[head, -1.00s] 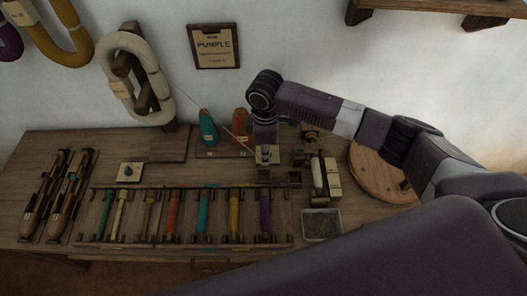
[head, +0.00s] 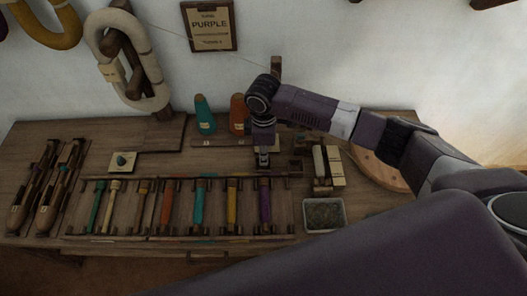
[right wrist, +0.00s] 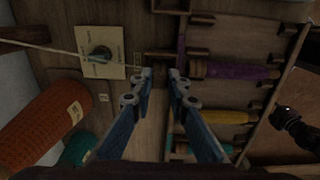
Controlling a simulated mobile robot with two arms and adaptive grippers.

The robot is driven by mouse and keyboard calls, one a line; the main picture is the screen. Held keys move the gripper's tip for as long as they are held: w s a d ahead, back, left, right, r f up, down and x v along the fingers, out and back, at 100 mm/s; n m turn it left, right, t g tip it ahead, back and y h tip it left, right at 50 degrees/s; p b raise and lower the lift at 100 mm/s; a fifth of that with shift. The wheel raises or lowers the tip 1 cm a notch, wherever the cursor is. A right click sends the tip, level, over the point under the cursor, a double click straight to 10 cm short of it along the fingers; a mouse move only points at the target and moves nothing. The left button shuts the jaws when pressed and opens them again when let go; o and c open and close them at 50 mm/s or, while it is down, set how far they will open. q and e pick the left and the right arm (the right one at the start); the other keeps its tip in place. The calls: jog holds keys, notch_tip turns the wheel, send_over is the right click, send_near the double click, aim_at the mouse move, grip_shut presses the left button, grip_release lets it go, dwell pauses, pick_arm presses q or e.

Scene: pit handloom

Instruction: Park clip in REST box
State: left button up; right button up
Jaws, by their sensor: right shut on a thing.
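My right gripper (head: 263,163) points down over the bench, in front of the orange cone and behind the purple bobbin. In the right wrist view its blue fingers (right wrist: 161,74) are close together with a narrow gap. The clip between them is too small and dark to make out. A small dark open box (head: 296,165) stands just right of the gripper in the head view; I cannot read a REST label on it. A dark box rim (right wrist: 171,5) shows at the top of the right wrist view.
An orange cone (head: 239,114) and a teal cone (head: 205,115) stand behind. A rack of coloured bobbins, including a purple one (head: 264,202), lies in front. A grey tray (head: 342,228) is at front right. A card with a dark knob (head: 124,161) lies to the left.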

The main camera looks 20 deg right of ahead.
dwell(0.3)
jog(key=o, duration=0.9)
jog(key=shift+o, duration=0.3)
jog(key=shift+o, duration=1.4)
jog(key=shift+r, duration=0.1)
notch_tip(320, 180, up, 8)
jog(key=p, duration=0.9)
